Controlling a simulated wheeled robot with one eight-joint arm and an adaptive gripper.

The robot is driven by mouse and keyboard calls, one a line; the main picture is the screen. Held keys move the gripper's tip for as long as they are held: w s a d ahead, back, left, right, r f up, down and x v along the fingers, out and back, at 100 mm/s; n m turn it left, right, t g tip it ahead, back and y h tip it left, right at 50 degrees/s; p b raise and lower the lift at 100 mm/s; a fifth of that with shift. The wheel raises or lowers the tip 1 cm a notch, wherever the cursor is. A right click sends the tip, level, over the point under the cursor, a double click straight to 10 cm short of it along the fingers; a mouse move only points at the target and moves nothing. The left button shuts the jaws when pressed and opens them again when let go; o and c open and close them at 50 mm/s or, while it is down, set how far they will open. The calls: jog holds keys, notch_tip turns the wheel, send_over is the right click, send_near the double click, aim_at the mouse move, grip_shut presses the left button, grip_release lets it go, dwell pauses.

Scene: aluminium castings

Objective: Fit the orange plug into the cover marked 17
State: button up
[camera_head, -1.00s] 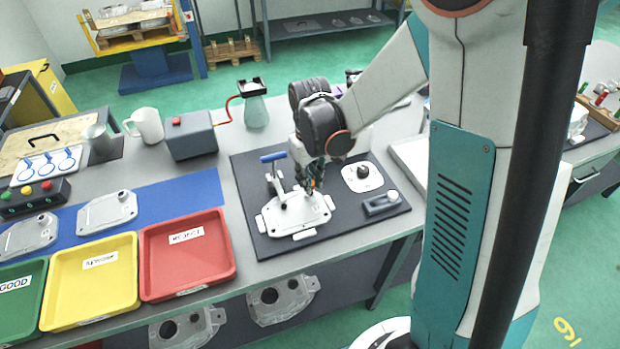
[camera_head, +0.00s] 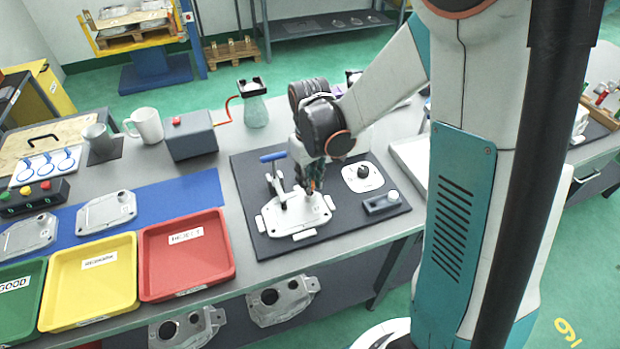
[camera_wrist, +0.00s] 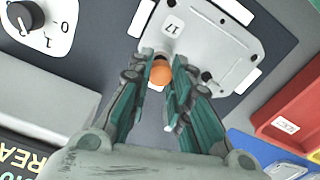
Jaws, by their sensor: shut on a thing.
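The orange plug (camera_wrist: 161,74) is between the fingertips of my gripper (camera_wrist: 168,75) in the wrist view, and my gripper is shut on it. The cover marked 17 (camera_wrist: 211,38) lies under and just beyond the fingertips, its number label near the plug. In the head view the cover (camera_head: 298,214) sits on the dark mat, held among white blocks, with my gripper (camera_head: 313,185) over its right back side. The fingers partly hide the plug and the cover's near edge. I cannot tell whether the plug touches the cover.
A blue-handled clamp (camera_head: 274,172) stands at the cover's left. A white dial plate (camera_head: 350,180) and a grey block with a pale knob (camera_head: 381,203) lie to the right on the mat (camera_head: 262,244). The red tray (camera_head: 226,262) is at the left.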

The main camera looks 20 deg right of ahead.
jog(key=shift+f+b, duration=0.95)
jog(key=shift+f, duration=0.25)
jog(key=o, duration=0.7)
jog(key=shift+r, duration=0.1)
jog(key=shift+r, duration=0.1)
notch_tip(320, 180, up, 12)
jog(key=shift+f, duration=0.1)
